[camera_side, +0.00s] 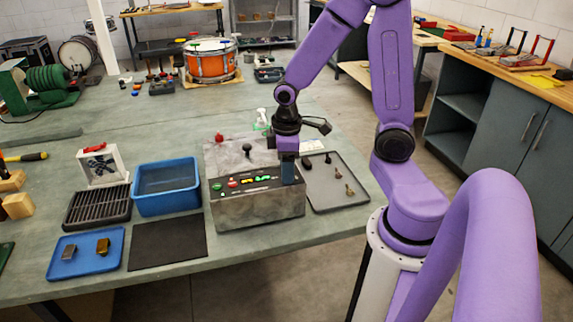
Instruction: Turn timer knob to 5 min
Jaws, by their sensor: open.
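A grey metal control box (262,211) stands on the bench in the side view. My gripper (289,180) points down at the right end of the panel. Its jaws are open, and I cannot tell whether they touch anything. The timer knob is not clearly seen; my gripper covers that end of the panel. Its dial marks are too small to read.
Left of the box are a blue bin (166,199), a black rack (97,207), a dark mat (167,243) and a blue tray (64,271) with two small blocks. A grey tray (338,198) with small knobs lies close on the right. An orange drum (209,66) stands behind.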

